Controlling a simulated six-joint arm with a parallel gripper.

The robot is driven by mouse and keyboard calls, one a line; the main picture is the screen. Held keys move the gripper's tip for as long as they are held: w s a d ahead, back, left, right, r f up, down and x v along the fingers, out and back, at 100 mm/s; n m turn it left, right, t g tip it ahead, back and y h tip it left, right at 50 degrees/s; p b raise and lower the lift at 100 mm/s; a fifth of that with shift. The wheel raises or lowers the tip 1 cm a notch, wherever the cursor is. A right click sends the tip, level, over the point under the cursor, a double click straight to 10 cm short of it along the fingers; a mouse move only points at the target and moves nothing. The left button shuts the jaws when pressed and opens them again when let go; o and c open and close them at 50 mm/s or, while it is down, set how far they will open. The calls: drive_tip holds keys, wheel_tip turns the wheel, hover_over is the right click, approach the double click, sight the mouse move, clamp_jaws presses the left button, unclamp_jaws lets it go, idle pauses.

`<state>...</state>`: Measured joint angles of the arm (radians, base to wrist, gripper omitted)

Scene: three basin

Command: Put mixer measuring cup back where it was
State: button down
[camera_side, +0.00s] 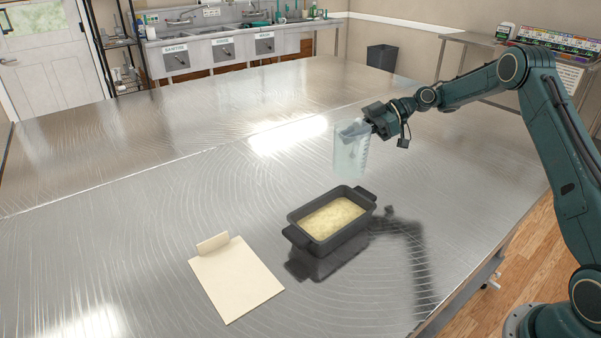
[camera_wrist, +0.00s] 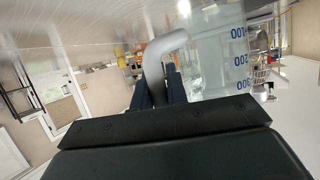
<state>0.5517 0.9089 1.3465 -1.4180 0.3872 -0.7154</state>
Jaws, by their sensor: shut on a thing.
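A clear measuring cup (camera_side: 350,152) hangs upright in the air above the steel table, a little behind the baking pan. My gripper (camera_side: 374,124) is shut on the cup's handle, on the cup's right side in the side view. In the wrist view, the grey handle (camera_wrist: 163,58) sits between the two dark fingers of my gripper (camera_wrist: 162,86). The cup wall (camera_wrist: 220,60) with blue volume marks shows just right of the handle. The cup looks empty or nearly so; I cannot tell for sure.
A dark loaf pan (camera_side: 313,243) with two handles holds a pale yellow filling and stands below the cup. A cream board (camera_side: 236,280) with a raised block at one end lies to its left. The table (camera_side: 130,220) is clear at the left and back.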

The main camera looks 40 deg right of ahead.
drive_tip(key=s+d+r+m+t+h, duration=0.2)
drive_tip(key=d+r+m+t, duration=0.1)
drive_tip(key=d+r, duration=0.3)
drive_tip(key=s+d+r+m+t+h, duration=0.3)
drive_tip(key=d+r, duration=0.3)
drive_tip(key=f, duration=1.9)
drive_tip(key=shift+w+d+f, duration=0.1)
drive_tip(key=shift+d+f, duration=0.1)
drive_tip(key=shift+f, duration=0.2)
drive_tip(key=shift+f, duration=0.15)
drive_tip(key=c, duration=1.4)
unclamp_jaws()
drive_tip(key=shift+r, duration=0.2)
drive_tip(key=v, duration=1.2)
drive_tip(key=shift+w+d+r, duration=0.1)
drive_tip(key=shift+d, duration=0.05)
